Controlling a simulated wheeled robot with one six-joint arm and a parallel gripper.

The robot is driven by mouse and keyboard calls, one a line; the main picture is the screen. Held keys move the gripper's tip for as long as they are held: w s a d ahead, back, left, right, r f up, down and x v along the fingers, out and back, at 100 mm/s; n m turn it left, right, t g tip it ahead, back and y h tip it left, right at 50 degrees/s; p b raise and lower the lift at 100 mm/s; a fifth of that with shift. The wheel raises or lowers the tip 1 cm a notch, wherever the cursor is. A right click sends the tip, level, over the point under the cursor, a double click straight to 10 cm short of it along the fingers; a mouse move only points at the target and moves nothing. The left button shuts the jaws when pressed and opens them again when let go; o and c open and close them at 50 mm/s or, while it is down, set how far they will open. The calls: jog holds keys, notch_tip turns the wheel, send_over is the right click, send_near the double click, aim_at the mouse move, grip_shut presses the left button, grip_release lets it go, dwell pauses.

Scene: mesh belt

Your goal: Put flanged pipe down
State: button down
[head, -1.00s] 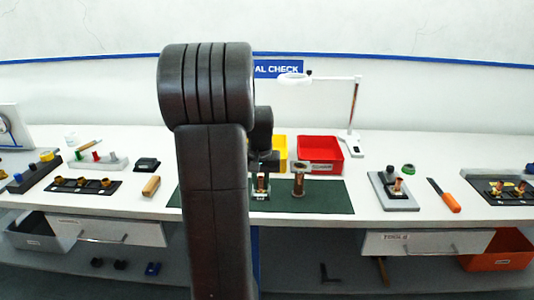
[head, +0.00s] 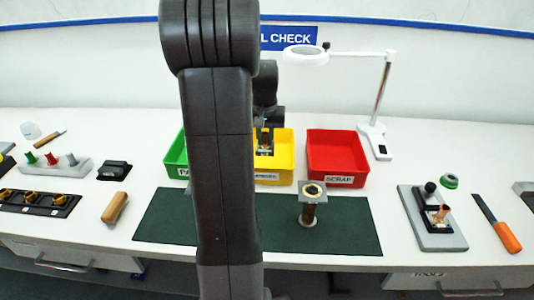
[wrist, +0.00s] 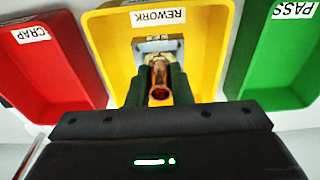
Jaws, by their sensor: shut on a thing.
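The flanged pipe (wrist: 160,78) is copper-coloured with an open round end, and a pale square flange shows at its far end in the wrist view. My gripper (wrist: 160,88) is shut on it, with a dark finger on each side. Pipe and gripper are over the yellow REWORK bin (wrist: 205,62). In the head view my gripper (head: 264,138) shows against the inside of the yellow bin (head: 284,176), partly hidden by my arm. I cannot tell whether the pipe touches the bin floor.
The red SCRAP bin (head: 337,180) and green PASS bin (head: 172,168) flank the yellow one. Another copper piece with a square top plate (head: 307,208) stands on the green mat (head: 350,240). A white magnifier lamp (head: 376,140) stands behind at right.

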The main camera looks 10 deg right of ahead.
aim_at(265, 147)
notch_tip(265, 147, down, 9)
jog(key=shift+f+p, duration=0.2)
jog(key=shift+p, duration=0.35)
jog(key=c, duration=1.3)
grip_release()
jog(key=shift+s, duration=0.1)
jog(key=shift+r, duration=0.1)
jog(key=r, duration=0.4)
jog(key=s+r, duration=0.1)
jog(key=r, duration=0.3)
jog(key=r+b, duration=0.1)
jog(key=r, duration=0.2)
jog(key=shift+s+a+r, duration=0.2)
jog(key=shift+r, duration=0.2)
jog(key=f, duration=0.4)
jog(key=w+f, duration=0.1)
jog(key=f, duration=0.3)
jog(key=f+p, duration=0.1)
jog(key=f, duration=0.3)
jog(key=shift+w+d, duration=0.2)
jog(key=shift+r+b, duration=0.35)
jog(key=shift+r, duration=1.95)
